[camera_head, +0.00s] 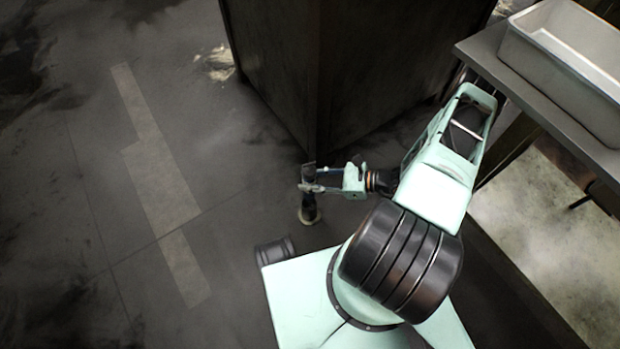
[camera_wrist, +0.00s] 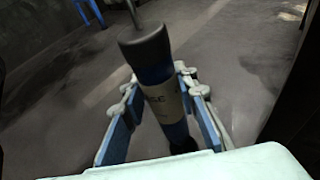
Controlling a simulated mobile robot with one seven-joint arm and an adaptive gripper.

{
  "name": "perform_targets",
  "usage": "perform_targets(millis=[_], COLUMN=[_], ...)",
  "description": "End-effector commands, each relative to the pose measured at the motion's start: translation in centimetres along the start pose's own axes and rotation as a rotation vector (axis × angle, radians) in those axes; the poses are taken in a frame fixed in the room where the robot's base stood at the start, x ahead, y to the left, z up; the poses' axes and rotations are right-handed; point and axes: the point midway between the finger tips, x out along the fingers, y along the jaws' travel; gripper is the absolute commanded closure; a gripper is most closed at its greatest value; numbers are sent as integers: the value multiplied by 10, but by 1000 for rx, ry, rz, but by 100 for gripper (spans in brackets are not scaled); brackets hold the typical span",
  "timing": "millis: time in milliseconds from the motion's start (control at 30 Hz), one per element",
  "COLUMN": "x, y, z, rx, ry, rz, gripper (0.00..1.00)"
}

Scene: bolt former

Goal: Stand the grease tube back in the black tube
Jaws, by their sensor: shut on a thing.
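My gripper (camera_head: 312,180) reaches out to the left over the floor in the head view. In the wrist view my gripper (camera_wrist: 157,88) is shut on the grease tube, with one finger on each side of it. The grease tube (camera_wrist: 166,100) has a blue body, a pale label with dark letters, a thick black end and a thin grey rod. In the head view a dark upright piece with a pale lower rim, which appears to be the grease tube (camera_head: 309,203), shows below the fingers. I cannot make out the black tube for sure in either view.
A large dark cabinet (camera_head: 280,70) stands just behind my gripper. A grey table (camera_head: 480,48) with a white tray (camera_head: 565,55) is at the upper right. The grey floor (camera_head: 90,200) at left is open. A blue object (camera_wrist: 88,10) shows at the wrist view's top left.

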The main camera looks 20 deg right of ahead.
Motion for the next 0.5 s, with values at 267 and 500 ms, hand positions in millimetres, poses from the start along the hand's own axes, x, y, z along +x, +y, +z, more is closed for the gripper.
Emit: perform_targets(millis=[267, 500], x=[3, 5], y=[-1, -1], z=[-7, -14], rx=[-1, 0], ry=[-2, -2], rz=[-1, -1], gripper=[100, 100])
